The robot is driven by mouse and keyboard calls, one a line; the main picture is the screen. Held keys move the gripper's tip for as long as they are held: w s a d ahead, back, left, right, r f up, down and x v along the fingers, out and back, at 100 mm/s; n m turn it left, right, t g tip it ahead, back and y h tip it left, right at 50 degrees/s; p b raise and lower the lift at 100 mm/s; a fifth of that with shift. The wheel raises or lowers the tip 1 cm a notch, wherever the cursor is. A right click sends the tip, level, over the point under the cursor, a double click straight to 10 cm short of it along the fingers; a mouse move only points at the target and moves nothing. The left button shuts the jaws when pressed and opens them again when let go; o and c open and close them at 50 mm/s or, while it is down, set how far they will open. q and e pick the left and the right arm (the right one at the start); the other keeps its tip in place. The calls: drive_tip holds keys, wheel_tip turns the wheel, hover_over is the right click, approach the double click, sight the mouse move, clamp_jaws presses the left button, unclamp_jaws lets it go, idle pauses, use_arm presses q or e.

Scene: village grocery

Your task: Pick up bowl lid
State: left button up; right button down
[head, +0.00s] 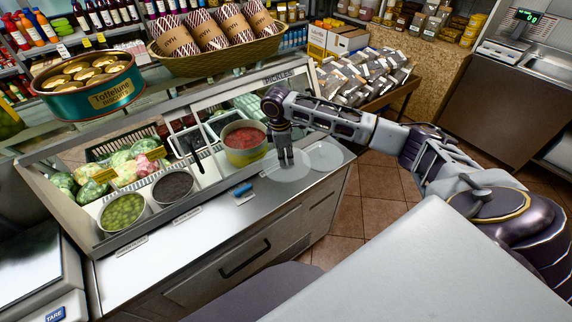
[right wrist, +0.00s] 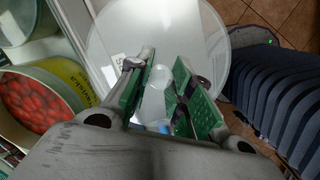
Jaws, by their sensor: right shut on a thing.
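A clear, round bowl lid (head: 292,174) shows in the head view beside the bowl with red contents (head: 244,158). My right gripper (head: 285,160) points down over the lid and is shut on it. In the right wrist view, my right gripper (right wrist: 168,98) has its green pads on either side of a pale, see-through piece, which looks like the lid's handle. The pale disc (right wrist: 190,35) spreads out beyond the fingers. I cannot tell whether the lid touches the counter. My left gripper is not in view.
A second pale disc (head: 328,155) lies on the counter to the right. A blue-handled item (head: 243,190) lies on the steel counter (head: 190,235). Bowls of green olives (head: 124,212) and dark contents (head: 173,187) stand left.

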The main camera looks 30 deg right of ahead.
drive_tip(key=shift+r, duration=1.1)
drive_tip(key=shift+a+f, duration=0.1)
drive_tip(key=shift+a, duration=0.05)
